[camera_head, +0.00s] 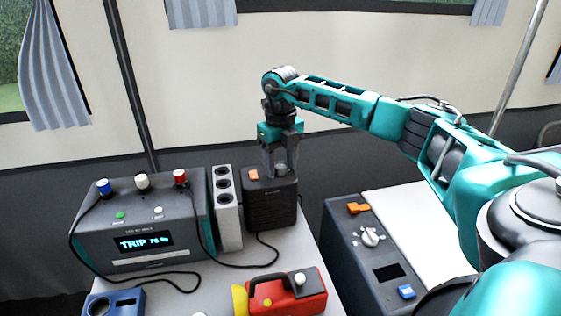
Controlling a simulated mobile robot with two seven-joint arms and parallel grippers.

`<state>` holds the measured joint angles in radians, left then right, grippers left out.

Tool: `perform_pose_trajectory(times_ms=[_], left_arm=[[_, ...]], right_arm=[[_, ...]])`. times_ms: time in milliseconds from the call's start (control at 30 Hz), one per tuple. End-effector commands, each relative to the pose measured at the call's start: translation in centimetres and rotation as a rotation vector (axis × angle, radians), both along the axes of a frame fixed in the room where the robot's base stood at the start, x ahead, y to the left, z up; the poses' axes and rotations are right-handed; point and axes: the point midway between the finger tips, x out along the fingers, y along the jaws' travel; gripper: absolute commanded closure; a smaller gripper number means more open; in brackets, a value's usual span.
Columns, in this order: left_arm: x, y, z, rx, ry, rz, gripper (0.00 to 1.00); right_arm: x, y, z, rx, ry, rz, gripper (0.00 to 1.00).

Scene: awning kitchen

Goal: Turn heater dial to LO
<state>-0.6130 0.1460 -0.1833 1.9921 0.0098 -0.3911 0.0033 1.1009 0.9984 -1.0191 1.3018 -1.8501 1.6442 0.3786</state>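A small black heater box (271,212) stands on the light table, with an orange switch (252,175) and a small dark dial (282,170) on its top. My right gripper (281,166) points straight down over the top of this box. Its two fingers are apart, one to each side of the dial. I cannot tell whether they touch it. The dial's marks and pointer are too small and too covered to read. My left gripper is not in view.
A grey unit (143,228) reading TRIP and a white socket strip (227,210) stand left of the heater. A red-yellow torch-like device (285,295) lies in front, with loose black cables nearby. A dark panel (372,262) with a white knob stands to the right.

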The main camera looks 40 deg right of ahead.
Motion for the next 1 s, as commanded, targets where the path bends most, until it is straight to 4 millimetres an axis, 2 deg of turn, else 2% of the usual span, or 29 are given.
perform_pose_trajectory(times_ms=[67,567,1000], left_arm=[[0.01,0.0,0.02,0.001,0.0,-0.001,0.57],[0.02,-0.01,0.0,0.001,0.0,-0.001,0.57],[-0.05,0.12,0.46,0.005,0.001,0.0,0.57]], right_arm=[[0.0,0.02,0.01,0.0,0.0,0.0,0.52],[0.01,0.02,0.04,0.001,0.0,0.0,1.0],[0.03,0.01,0.2,0.0,-0.001,0.094,1.0]])
